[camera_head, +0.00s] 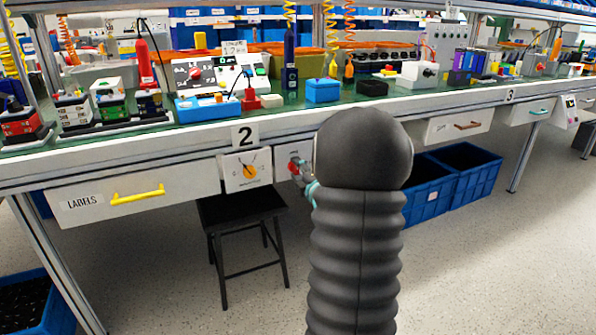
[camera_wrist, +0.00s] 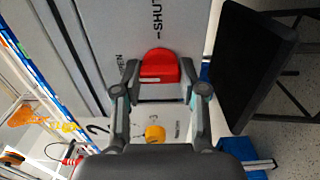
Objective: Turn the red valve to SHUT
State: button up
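The red valve (camera_wrist: 158,66) is a rounded red knob on a pale grey panel (camera_wrist: 200,35) in the wrist view. A pale mark shows on its lower side. The word SHUT with a dash is printed above it, and a partly hidden word, seemingly OPEN, lies to its left. My gripper (camera_wrist: 160,67) has its two fingers apart, one on each side of the knob. They are very close to its sides; firm contact cannot be made out. In the head view the red valve (camera_head: 293,164) is partly covered by my gripper (camera_head: 302,174), and my arm hides the panel's right part.
A panel with a yellow-orange knob (camera_head: 250,171) sits just left of the valve, below the number 2 sign. A black stool (camera_head: 243,206) stands under the bench. Blue crates (camera_head: 430,190) stand to the right, and a drawer with a yellow handle (camera_head: 138,195) is at the left.

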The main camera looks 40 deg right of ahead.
jog(key=shift+f+m, duration=0.1)
jog(key=shift+m, duration=0.2)
jog(key=m+b, duration=0.2)
jog(key=m, duration=0.1)
jog(key=shift+m+b, duration=0.3)
jog(key=shift+b, duration=0.05)
jog(key=m, duration=0.4)
jog(key=shift+b, duration=0.35)
jog(key=m, duration=0.5)
jog(key=m+p, duration=0.1)
jog(key=m, duration=0.3)
jog(key=shift+m+p, duration=0.35)
jog(key=shift+m, duration=0.05)
jog(key=o, duration=1.2)
jog(key=shift+c, duration=0.2)
